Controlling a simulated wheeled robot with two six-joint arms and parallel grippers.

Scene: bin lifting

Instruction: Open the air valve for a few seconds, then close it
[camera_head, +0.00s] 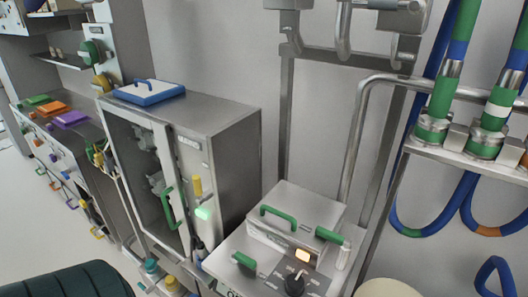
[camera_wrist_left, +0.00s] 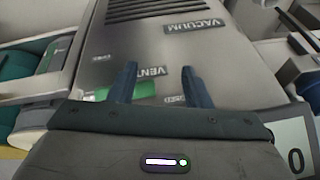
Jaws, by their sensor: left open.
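My left gripper (camera_wrist_left: 158,70) is open in the left wrist view, with its two dark fingers apart over a grey metal panel (camera_wrist_left: 230,62). The fingers point toward a label reading VENT, and a green part (camera_wrist_left: 115,93) lies partly hidden behind the left finger. I see nothing clamped between the fingers; whether they touch the panel I cannot tell. A label reading VACUUM is higher on the panel. I cannot tell which part is the air valve. No gripper is clearly visible in the head view, and my right gripper is not in view.
Green and blue hoses (camera_head: 440,95) hang at the right. A blue-and-white lid (camera_head: 150,92) lies on the cabinet.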

